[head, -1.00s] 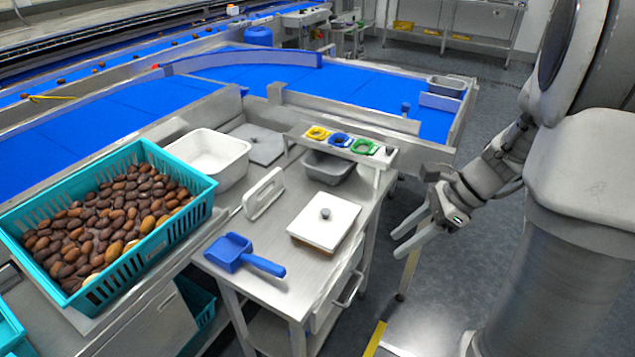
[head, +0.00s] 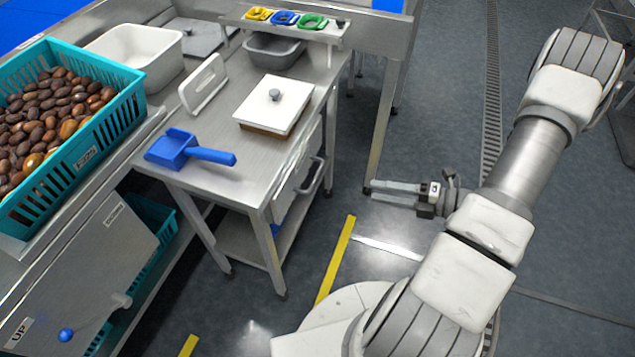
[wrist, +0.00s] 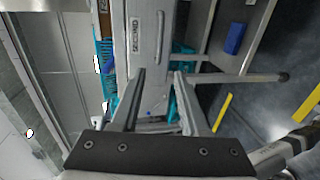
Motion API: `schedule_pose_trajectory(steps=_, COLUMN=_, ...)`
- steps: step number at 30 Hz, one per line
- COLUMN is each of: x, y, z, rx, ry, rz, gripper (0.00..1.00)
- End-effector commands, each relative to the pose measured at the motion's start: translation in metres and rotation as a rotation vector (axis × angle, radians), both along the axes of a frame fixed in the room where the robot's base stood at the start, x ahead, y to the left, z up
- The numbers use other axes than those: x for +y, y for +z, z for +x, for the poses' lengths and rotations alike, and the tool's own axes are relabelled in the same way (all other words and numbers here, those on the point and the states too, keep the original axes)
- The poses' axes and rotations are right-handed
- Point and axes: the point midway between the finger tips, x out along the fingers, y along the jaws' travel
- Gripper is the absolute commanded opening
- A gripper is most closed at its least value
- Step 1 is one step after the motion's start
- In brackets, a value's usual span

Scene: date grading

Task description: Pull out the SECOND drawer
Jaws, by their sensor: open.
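The drawer labelled SECOND (wrist: 146,55) shows its pale front in the wrist view, turned on its side. A bar handle (wrist: 160,36) runs along it. In the head view, a drawer handle (head: 313,177) sticks out from the right side of the steel table; its label cannot be read there. My gripper (head: 370,188) is open and empty, to the right of that handle and apart from it, fingers pointing left. In the wrist view, the two fingers of my gripper (wrist: 160,74) are spread, with the drawer front beyond them.
The steel table (head: 210,185) carries a blue scoop (head: 185,150), a white-lidded box (head: 272,103) and a grey tub (head: 272,50). A teal crate (head: 75,150) of dates stands at the left.

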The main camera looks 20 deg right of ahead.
Motion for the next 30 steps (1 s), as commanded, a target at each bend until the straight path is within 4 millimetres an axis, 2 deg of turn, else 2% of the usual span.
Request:
schedule_pose_trajectory(steps=5, x=0.02, y=-0.006, z=0.013, rx=0.0, ry=0.005, rz=0.002, gripper=0.45)
schedule_pose_trajectory(steps=21, x=0.111, y=-0.03, z=0.078, rx=-0.002, ry=0.008, rz=-0.001, gripper=0.45)
schedule_pose_trajectory(steps=30, x=0.135, y=-0.035, z=0.097, rx=-0.002, ry=0.004, rz=-0.003, gripper=0.45)
